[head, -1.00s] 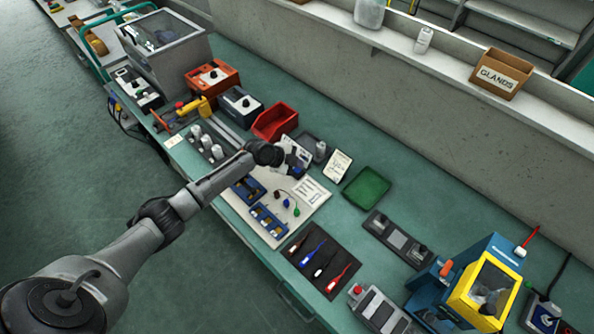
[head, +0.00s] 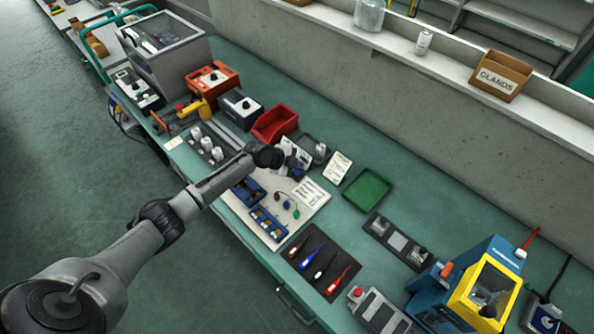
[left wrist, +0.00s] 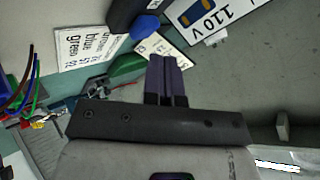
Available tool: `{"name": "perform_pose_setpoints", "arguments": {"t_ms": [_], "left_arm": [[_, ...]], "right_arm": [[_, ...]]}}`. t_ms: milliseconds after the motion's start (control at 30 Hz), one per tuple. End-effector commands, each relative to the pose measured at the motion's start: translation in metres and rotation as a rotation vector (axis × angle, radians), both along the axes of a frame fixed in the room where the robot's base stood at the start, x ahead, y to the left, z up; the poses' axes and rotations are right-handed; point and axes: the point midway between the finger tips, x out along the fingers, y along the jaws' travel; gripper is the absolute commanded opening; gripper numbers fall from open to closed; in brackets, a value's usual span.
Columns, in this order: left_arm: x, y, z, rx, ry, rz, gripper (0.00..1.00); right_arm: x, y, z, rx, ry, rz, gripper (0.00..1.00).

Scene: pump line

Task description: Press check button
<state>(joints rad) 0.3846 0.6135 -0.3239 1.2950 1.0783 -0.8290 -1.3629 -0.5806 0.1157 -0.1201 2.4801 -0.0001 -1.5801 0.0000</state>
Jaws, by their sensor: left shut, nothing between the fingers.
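My left gripper (head: 296,166) is over the middle of the green bench, above the back edge of a white sheet (head: 307,194). In the left wrist view its dark fingers (left wrist: 166,68) are shut with nothing between them. Just beyond them is a dark device with a blue rounded part (left wrist: 145,26), beside a card reading "110 V" (left wrist: 222,18). I cannot tell whether the blue part is the check button, or whether the fingers touch anything. A red button (head: 356,292) sits on a grey box at the front right. My right gripper is not in view.
Near the gripper are a red bin (head: 275,124), a green tray (head: 366,190), blue holders (head: 268,223) and a dark mat (head: 321,263) with several coloured tools. A blue and yellow machine (head: 478,290) stands at the right. Bare bench lies behind the green tray.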

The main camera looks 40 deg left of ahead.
Motion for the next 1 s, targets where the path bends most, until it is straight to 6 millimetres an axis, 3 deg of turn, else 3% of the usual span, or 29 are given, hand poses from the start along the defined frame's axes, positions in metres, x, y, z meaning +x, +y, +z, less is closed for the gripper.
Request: {"name": "perform_pose_setpoints", "arguments": {"t_ms": [1000], "left_arm": [[0.0, 0.0, -0.0047, 0.0, 0.0, 0.0, 0.0]], "right_arm": [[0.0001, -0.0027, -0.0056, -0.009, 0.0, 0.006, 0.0]]}}
